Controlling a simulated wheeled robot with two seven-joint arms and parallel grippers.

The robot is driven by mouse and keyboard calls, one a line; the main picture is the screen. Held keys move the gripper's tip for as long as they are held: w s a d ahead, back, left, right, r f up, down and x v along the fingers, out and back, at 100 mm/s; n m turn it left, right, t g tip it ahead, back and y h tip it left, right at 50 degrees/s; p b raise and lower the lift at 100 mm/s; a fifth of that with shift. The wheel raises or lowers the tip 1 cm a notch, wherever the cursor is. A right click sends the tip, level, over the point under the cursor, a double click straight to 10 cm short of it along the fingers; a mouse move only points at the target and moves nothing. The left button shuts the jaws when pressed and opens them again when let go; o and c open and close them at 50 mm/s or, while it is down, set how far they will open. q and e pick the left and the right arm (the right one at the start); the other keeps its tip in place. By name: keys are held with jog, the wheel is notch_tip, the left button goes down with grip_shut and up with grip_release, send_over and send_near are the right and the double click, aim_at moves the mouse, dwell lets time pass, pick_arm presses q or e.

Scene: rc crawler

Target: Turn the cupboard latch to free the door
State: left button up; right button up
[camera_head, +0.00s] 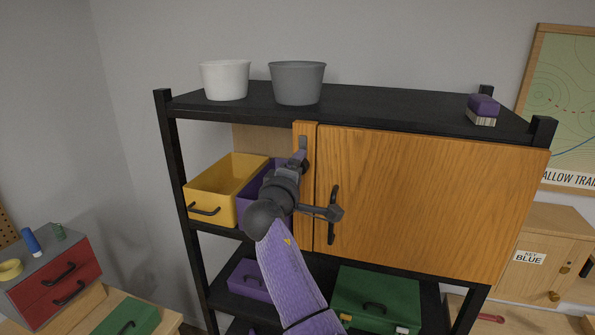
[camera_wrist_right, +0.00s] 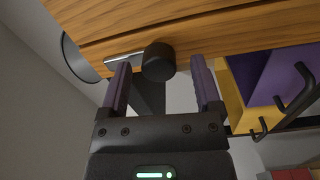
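The orange wooden cupboard door (camera_head: 430,200) stands closed on the right of the black shelf unit, with a dark vertical handle (camera_head: 333,192) near its left edge. The latch is on the wooden post left of the door; its grey metal part (camera_head: 303,142) shows just above my right gripper (camera_head: 300,158). In the right wrist view the latch has a dark round knob (camera_wrist_right: 158,62) and a metal bar (camera_wrist_right: 122,58). My right gripper's fingers are open, one on each side of the knob, with visible gaps. My left gripper is not in view.
A yellow bin (camera_head: 225,185) and a purple bin (camera_head: 258,192) sit left of the post, close to my right wrist. White (camera_head: 225,80) and grey (camera_head: 298,83) pots and a purple brush (camera_head: 482,108) stand on top. A green drawer box (camera_head: 375,297) is below the door.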

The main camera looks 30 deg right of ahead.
jog(key=shift+a, duration=0.1)
jog(key=b+v, duration=0.3)
jog(key=v, duration=0.6)
jog(key=shift+s+a, duration=0.25)
